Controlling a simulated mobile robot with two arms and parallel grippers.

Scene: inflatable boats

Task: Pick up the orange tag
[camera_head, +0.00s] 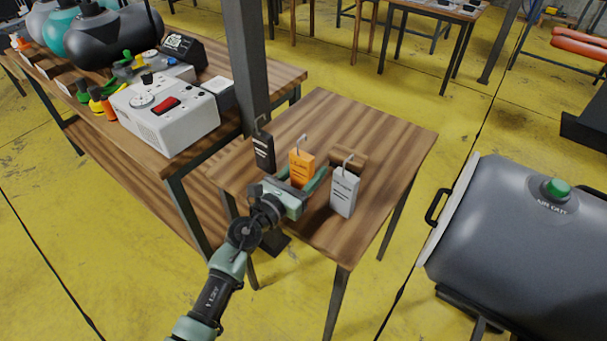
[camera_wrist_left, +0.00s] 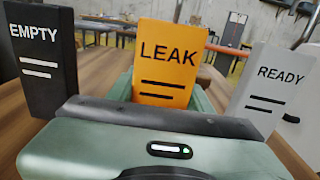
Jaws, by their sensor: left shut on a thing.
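The orange tag (camera_head: 301,167), marked LEAK, stands upright with a metal hook at its top, over the small wooden table (camera_head: 296,232). It also shows in the left wrist view (camera_wrist_left: 166,62), upright and centred. My left gripper (camera_head: 303,175) is shut on the orange tag, its green fingers at the tag's sides. The tag's lower part is hidden behind the gripper. I cannot tell whether the tag touches the table. My right gripper is not in view.
A black EMPTY tag (camera_head: 264,152) stands to the left and a grey READY tag (camera_head: 344,192) to the right, both close to my gripper. A wooden block (camera_head: 350,159) lies behind. A dark post (camera_head: 246,60) rises beside the table. The table's far right is clear.

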